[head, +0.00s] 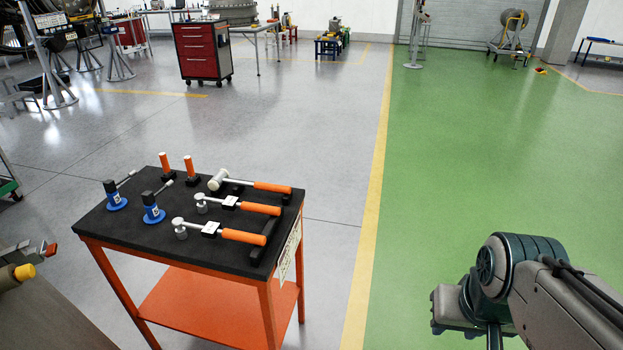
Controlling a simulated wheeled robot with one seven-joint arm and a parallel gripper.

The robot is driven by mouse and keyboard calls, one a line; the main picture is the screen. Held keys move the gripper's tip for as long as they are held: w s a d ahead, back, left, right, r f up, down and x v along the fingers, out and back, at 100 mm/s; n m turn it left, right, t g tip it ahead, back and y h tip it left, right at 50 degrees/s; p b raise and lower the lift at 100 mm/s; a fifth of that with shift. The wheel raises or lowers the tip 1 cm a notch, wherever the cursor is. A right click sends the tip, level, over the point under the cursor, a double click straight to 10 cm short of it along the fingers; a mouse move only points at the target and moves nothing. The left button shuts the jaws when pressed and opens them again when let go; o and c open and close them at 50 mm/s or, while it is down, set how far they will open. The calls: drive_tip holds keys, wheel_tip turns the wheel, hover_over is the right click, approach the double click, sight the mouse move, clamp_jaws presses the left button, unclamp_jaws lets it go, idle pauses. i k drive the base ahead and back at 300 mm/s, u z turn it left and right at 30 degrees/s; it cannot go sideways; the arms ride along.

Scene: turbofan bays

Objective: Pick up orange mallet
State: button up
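Several orange-handled tools lie on the black top of an orange cart (134,234) at the lower left. The farthest lying one is a mallet with a pale, thick head (217,180) and an orange handle (272,187) pointing right. Two more lying hammers, a middle one (240,205) and a near one (224,232), have smaller metallic heads, white tags and orange handles. Two upright orange handles (165,166) stand at the back left of the top. Part of my arm shows at the lower right, well apart from the cart. My gripper is not visible.
Two blue-based tools (153,207) stand on the cart's left side. A black bar-like handle (266,243) runs along its right edge. A red drawer cabinet (202,52) stands farther back. The grey floor and the green floor (480,150) right of the cart are largely clear.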

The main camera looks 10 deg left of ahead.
sight(221, 177)
drive_tip(key=u, duration=0.05)
drive_tip(key=k, duration=0.2)
drive_tip(key=z, duration=0.5)
drive_tip(key=i, duration=1.55)
drive_tip(key=u, duration=1.35)
drive_tip(key=i, duration=0.9)
drive_tip(key=u, duration=1.3)
drive_tip(key=i, duration=0.25)
drive_tip(key=u, duration=0.1)
